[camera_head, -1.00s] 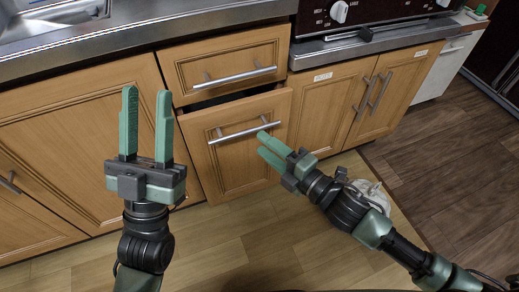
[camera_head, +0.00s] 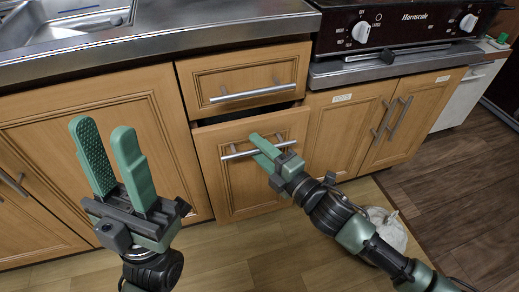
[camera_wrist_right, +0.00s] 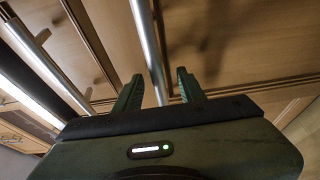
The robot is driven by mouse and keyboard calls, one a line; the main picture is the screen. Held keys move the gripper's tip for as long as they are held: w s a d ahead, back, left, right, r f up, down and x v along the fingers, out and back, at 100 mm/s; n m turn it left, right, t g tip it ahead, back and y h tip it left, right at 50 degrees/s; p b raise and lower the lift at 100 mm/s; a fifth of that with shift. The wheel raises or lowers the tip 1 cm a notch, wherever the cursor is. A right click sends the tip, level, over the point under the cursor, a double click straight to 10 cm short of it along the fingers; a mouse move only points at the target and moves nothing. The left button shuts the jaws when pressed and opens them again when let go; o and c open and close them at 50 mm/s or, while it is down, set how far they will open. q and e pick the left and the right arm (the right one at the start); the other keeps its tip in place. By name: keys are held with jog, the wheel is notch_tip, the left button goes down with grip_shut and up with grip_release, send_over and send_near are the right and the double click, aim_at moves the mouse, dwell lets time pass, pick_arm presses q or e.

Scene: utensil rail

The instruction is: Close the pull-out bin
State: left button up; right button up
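The pull-out bin (camera_head: 262,194) has a wooden front below a drawer. It stands slightly out, with a dark gap above its top edge. Its bar handle (camera_head: 236,154) runs across the upper part. My right gripper (camera_head: 261,142) is at this handle, its fingers reaching over the bar. In the right wrist view my right gripper (camera_wrist_right: 158,90) has its fingers apart, with the handle bar (camera_wrist_right: 146,45) between them. I cannot tell if a finger touches the bar. My left gripper (camera_head: 106,128) is open and empty, pointing up in front of the left cabinet door.
A shut drawer (camera_head: 282,70) with a bar handle is directly above the bin. The counter (camera_head: 200,36) with a sink (camera_head: 75,22) runs above. A stove (camera_head: 400,25) and double doors (camera_head: 385,117) are on the right. A whitish bag-like object (camera_head: 388,226) lies on the floor behind my right arm.

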grip_shut()
dwell(1.4)
